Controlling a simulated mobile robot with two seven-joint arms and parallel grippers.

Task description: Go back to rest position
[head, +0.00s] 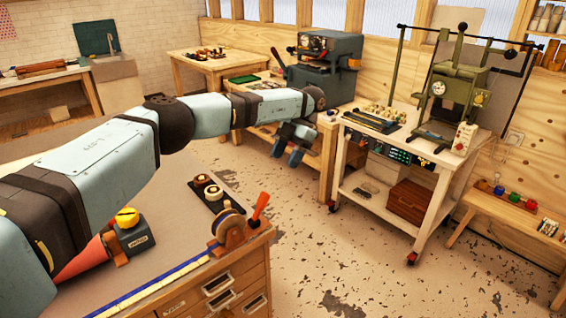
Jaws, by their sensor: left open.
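My left arm reaches in from the left edge across the workbench, and its gripper (286,154) hangs past the bench's far right corner, pointing down. It is open, with two blue fingers apart and nothing between them. My right gripper is not in view.
The workbench (190,245) holds a black tray (207,195) with small rolls and a cranked tool with a red-orange handle (258,208). A green press (452,90) stands on the cart. A grey machine (325,68) stands behind. Open floor lies front right.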

